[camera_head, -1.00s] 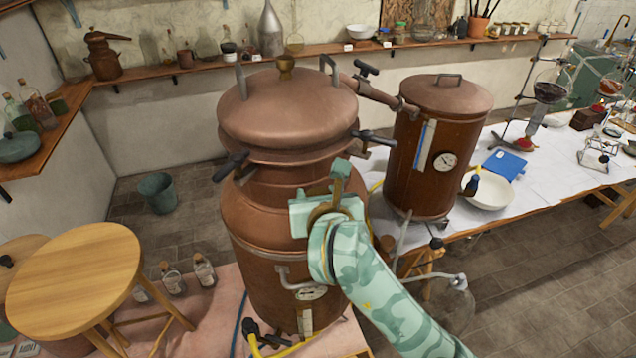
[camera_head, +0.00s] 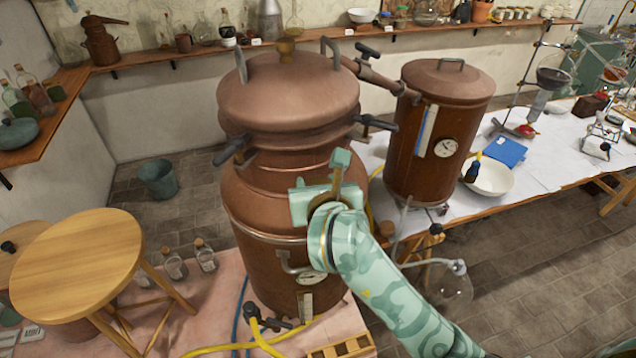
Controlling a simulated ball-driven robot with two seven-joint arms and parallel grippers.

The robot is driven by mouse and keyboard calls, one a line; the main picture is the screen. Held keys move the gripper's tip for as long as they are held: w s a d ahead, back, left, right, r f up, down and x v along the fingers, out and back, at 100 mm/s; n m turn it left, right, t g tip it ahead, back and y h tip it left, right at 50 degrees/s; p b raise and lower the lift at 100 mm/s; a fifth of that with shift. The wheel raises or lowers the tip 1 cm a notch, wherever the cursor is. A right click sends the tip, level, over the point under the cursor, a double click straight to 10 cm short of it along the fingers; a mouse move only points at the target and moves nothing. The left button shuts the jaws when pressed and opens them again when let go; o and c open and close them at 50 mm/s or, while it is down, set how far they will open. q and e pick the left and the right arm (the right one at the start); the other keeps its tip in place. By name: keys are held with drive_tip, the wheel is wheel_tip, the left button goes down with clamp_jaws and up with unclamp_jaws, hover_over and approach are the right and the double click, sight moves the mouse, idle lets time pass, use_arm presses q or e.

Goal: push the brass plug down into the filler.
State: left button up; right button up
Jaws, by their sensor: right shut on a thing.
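A large copper still (camera_head: 265,215) stands in front of me with a domed lid (camera_head: 288,92). A small flared brass fitting (camera_head: 286,48) stands upright on top of the lid; I cannot tell whether it is the filler, the plug or both. My right gripper (camera_head: 338,172), pale green, is in front of the still's right shoulder, below the lid and well apart from the brass fitting. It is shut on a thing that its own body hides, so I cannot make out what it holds. My left gripper is not in view.
Dark clamp handles (camera_head: 372,122) stick out around the lid, and a pipe (camera_head: 375,72) runs to a second copper vessel (camera_head: 435,135). A round wooden stool (camera_head: 75,262) stands at left. Yellow hoses lie at the still's foot. A long white-topped table (camera_head: 545,165) fills the right.

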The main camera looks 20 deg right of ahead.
drive_tip(key=shift+f+b, duration=2.25)
drive_tip(key=shift+f, duration=0.15)
idle(4.0)
drive_tip(key=o, duration=1.1)
drive_tip(key=shift+o, duration=0.2)
